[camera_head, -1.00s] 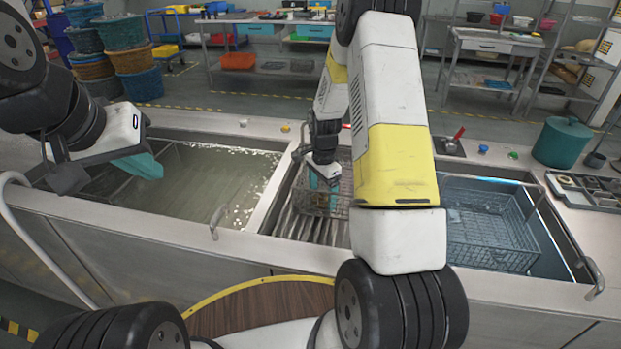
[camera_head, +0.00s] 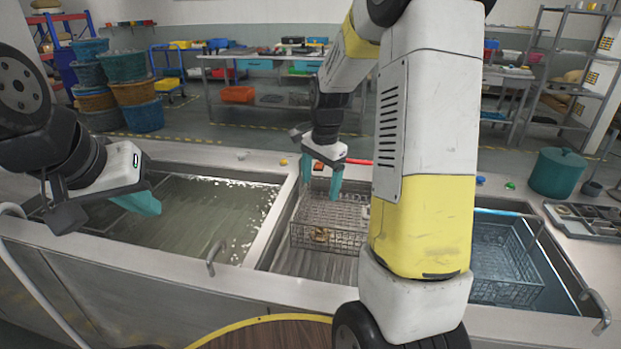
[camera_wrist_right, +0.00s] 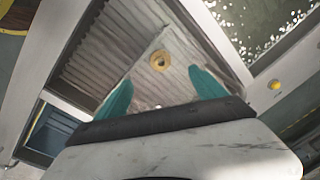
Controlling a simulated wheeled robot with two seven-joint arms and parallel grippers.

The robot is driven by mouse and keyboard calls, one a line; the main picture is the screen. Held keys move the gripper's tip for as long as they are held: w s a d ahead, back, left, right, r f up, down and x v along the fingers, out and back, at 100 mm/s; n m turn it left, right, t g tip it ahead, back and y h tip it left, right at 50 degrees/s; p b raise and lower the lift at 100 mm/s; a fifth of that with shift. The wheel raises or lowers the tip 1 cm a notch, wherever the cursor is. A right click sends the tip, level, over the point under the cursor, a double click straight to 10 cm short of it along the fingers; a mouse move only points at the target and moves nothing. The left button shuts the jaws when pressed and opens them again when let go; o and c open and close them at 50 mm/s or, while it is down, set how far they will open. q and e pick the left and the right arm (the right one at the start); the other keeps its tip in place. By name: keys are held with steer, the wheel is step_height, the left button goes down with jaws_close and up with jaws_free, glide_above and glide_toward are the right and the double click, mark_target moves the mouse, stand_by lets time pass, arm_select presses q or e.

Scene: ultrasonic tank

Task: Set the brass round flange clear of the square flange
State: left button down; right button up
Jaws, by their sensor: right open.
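The brass round flange (camera_wrist_right: 160,60) is a small gold ring in the right wrist view, ahead of my right gripper (camera_wrist_right: 158,92). In the head view a small brass-coloured piece (camera_head: 320,235) sits in the wire basket (camera_head: 345,238) in the middle tank. I cannot make out a separate square flange. My right gripper (camera_head: 320,182) is open and empty, with teal fingers apart, above the basket's back left part. My left gripper (camera_head: 137,201) hangs over the left tank, away from the basket; its finger gap is unclear.
The left tank (camera_head: 215,215) holds murky liquid. Another wire basket (camera_head: 500,262) stands in the right tank, partly behind my right arm. Metal rims and bar handles edge the tanks. A teal pot (camera_head: 557,172) and a compartment tray (camera_head: 585,220) stand at right.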

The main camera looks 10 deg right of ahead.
steer(key=s+a+r+n+t+y, duration=0.1)
steer(key=s+a+r+n+t, duration=0.1)
steer(key=s+r+n, duration=0.4)
steer(key=s+a+r+n+t, duration=0.3)
steer(key=s+r+n, duration=0.3)
steer(key=s, duration=1)
step_height(320, 180, up, 3)
steer(key=shift+a+f+y, duration=0.1)
steer(key=shift+a+y, duration=0.1)
steer(key=shift+y, duration=0.2)
